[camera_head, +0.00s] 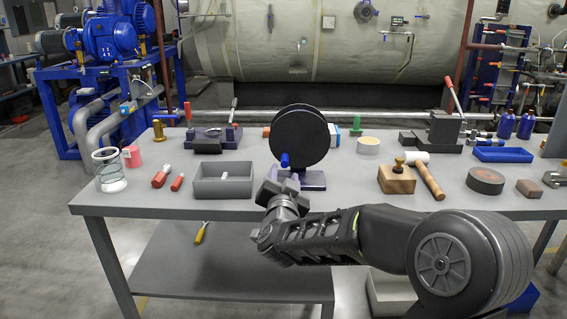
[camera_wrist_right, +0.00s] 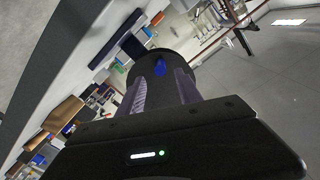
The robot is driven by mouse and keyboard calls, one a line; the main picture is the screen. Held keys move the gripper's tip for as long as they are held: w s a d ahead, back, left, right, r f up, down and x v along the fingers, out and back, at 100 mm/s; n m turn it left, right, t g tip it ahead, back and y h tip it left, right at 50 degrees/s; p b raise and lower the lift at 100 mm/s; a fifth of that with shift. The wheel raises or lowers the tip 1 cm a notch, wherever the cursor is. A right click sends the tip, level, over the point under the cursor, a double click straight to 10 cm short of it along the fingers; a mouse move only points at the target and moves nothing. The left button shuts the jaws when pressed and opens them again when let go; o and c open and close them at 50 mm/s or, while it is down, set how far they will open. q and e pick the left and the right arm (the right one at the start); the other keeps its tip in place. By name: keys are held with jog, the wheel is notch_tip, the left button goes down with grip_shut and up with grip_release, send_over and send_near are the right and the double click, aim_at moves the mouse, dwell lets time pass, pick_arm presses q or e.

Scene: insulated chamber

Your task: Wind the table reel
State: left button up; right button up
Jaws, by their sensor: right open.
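The table reel (camera_head: 301,132) is a black disc standing upright on a dark base (camera_head: 313,181) on the grey table. A blue crank handle (camera_head: 284,160) sticks out low on its left side. My right gripper (camera_head: 275,187) is just below and to the left of the handle, at the table's front edge. In the right wrist view the open fingers (camera_wrist_right: 160,88) frame the reel (camera_wrist_right: 175,75), with the blue handle (camera_wrist_right: 159,67) showing between them. I cannot tell whether the fingers touch the handle. My left gripper is not in view.
A grey open box (camera_head: 223,187) stands left of the gripper. A wooden block (camera_head: 397,181) and a mallet (camera_head: 431,180) lie to the right. A glass jar (camera_head: 109,171) and red-handled tools (camera_head: 162,174) are at the left. The table front right of the box is partly clear.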

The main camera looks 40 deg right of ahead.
aim_at(284, 167)
jog(key=shift+x, duration=3.85)
jog(key=shift+c, duration=0.3)
grip_shut()
